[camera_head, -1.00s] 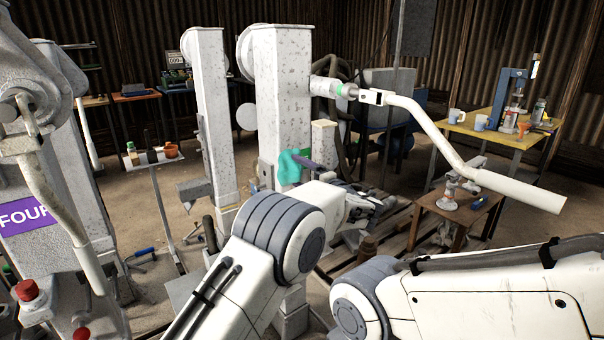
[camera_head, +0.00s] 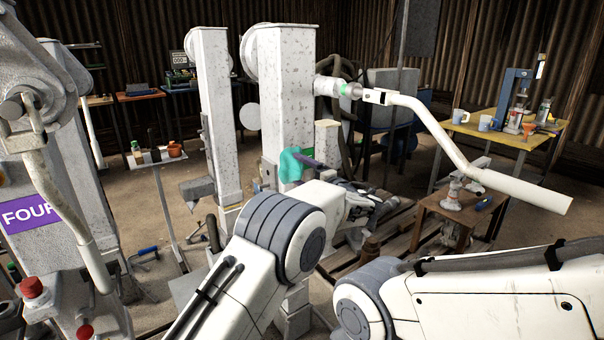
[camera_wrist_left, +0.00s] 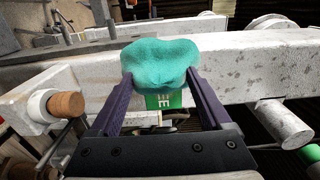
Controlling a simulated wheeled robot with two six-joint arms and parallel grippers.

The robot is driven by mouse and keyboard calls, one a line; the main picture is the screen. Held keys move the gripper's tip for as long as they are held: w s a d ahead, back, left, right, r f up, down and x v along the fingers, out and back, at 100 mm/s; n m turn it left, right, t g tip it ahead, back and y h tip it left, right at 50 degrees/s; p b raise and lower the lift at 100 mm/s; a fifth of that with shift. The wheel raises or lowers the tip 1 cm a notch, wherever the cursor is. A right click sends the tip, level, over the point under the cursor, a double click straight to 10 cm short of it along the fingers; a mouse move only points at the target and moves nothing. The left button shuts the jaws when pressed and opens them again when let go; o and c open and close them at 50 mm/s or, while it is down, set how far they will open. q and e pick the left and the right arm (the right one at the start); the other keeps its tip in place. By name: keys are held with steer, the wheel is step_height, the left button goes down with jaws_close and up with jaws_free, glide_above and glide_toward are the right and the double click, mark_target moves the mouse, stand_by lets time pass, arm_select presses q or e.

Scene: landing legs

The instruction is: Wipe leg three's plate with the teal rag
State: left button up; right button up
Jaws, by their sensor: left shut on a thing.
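The teal rag (camera_wrist_left: 160,64) is bunched between the purple fingers of my left gripper (camera_wrist_left: 160,84), which is shut on it. In the head view the rag (camera_head: 291,165) shows in front of the white leg column (camera_head: 289,95), with my left gripper (camera_head: 305,162) beside it. The rag hides part of this plate. I cannot tell whether rag and plate touch. My right arm shows, but its gripper does not.
A bent white lever (camera_head: 455,150) juts right from the leg, above my right arm. Leg four, with a purple "FOUR" plate (camera_head: 28,214), stands at the left. A small wooden table (camera_head: 455,222) and a yellow bench (camera_head: 505,134) stand at the right.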

arm_select(q)
steer(key=shift+w+a, duration=0.4)
steer(key=shift+w, duration=0.15)
